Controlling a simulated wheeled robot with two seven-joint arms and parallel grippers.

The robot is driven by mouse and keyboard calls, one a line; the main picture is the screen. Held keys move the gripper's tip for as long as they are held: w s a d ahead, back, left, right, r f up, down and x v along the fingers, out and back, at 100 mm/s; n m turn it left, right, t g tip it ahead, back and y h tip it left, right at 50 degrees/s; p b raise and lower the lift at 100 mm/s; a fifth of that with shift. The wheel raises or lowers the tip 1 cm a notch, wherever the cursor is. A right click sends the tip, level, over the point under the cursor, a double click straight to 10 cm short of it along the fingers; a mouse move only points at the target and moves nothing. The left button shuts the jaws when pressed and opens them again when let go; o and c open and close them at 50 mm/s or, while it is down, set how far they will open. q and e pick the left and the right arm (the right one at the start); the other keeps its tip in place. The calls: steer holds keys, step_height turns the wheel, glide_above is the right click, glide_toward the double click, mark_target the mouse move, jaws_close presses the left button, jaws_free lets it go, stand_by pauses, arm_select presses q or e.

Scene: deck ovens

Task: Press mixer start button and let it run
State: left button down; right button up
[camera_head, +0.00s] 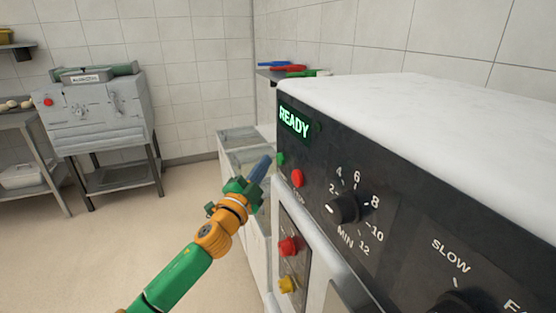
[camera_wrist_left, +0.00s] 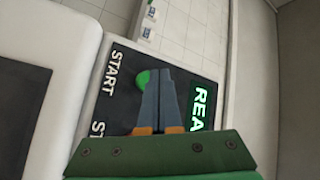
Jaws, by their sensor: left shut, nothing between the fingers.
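The mixer's dark control panel (camera_head: 400,235) faces me at the right, with a green lit READY display (camera_head: 294,122). The green start button (camera_head: 281,158) sits below the display, with a red button (camera_head: 297,178) beside it. In the left wrist view the green button (camera_wrist_left: 143,79) shows next to the START label (camera_wrist_left: 112,74). My left gripper (camera_head: 262,166) is shut and empty, its fingertips just left of the green button. In the left wrist view the closed fingers (camera_wrist_left: 161,85) overlap the button's edge; I cannot tell if they touch it. My right gripper is not in view.
A minutes dial (camera_head: 343,208) and a speed dial (camera_head: 457,301) are on the panel. Red (camera_head: 288,246) and yellow (camera_head: 287,284) knobs sit lower on the side. A grey machine (camera_head: 97,112) stands on a stand at the back left. The floor between is clear.

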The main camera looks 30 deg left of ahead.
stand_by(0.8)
arm_select(q)
steer(key=shift+w+d, duration=0.3)
steer(key=shift+w, duration=0.05)
steer(key=shift+w+d, duration=0.25)
steer(key=shift+w, duration=0.05)
stand_by(0.8)
steer(key=shift+s+a, duration=0.5)
steer(key=shift+s, duration=0.15)
steer(key=s+a, duration=0.3)
steer(key=shift+s+a, duration=0.1)
steer(key=shift+s, duration=0.3)
